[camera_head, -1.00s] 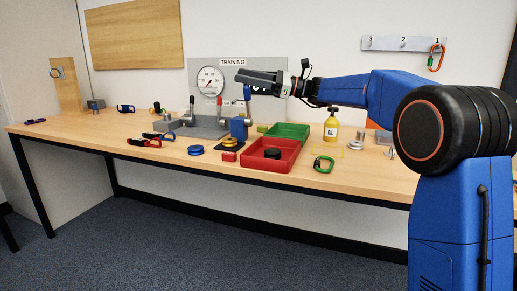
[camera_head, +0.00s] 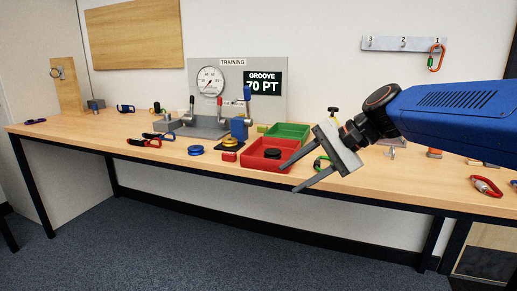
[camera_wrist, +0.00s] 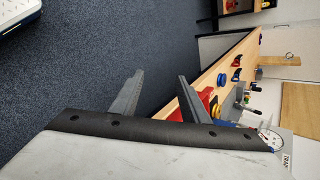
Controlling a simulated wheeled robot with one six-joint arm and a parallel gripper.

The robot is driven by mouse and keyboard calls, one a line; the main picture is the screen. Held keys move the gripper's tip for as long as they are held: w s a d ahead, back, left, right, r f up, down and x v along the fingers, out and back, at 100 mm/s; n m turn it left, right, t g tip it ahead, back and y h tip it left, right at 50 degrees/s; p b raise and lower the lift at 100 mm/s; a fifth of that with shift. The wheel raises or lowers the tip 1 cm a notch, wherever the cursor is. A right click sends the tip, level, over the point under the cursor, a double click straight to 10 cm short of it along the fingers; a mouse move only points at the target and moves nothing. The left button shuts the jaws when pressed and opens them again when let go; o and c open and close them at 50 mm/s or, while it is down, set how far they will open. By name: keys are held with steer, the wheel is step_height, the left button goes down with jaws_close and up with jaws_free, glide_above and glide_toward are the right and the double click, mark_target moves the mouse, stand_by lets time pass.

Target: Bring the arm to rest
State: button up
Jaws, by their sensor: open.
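My gripper (camera_head: 298,172) is at the front edge of the bench, right of the red tray, with its two fingers spread apart and nothing between them. The arm comes in from the right, and the gripper points down and to the left. In the wrist view my gripper (camera_wrist: 157,92) shows both fingers apart, with the floor and the bench edge beyond. The wrist picture is turned on its side.
The wooden bench (camera_head: 80,128) holds a red tray (camera_head: 250,164), a green tray (camera_head: 290,131), a blue disc (camera_head: 196,150) and several carabiners. A gauge panel (camera_head: 230,75) reads "GROOVE 70 PT". An orange carabiner (camera_head: 436,57) hangs on the hook rail. The floor (camera_head: 170,240) in front is clear.

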steer(key=s+d+f+n+t+h, duration=0.1)
steer(key=s+d+f+n+h, duration=0.7)
steer(key=s+d+f, duration=1.1)
steer(key=shift+s+d+f+t+h, duration=0.3)
steer(key=shift+s+t+h, duration=0.1)
steer(key=shift+s, duration=0.45)
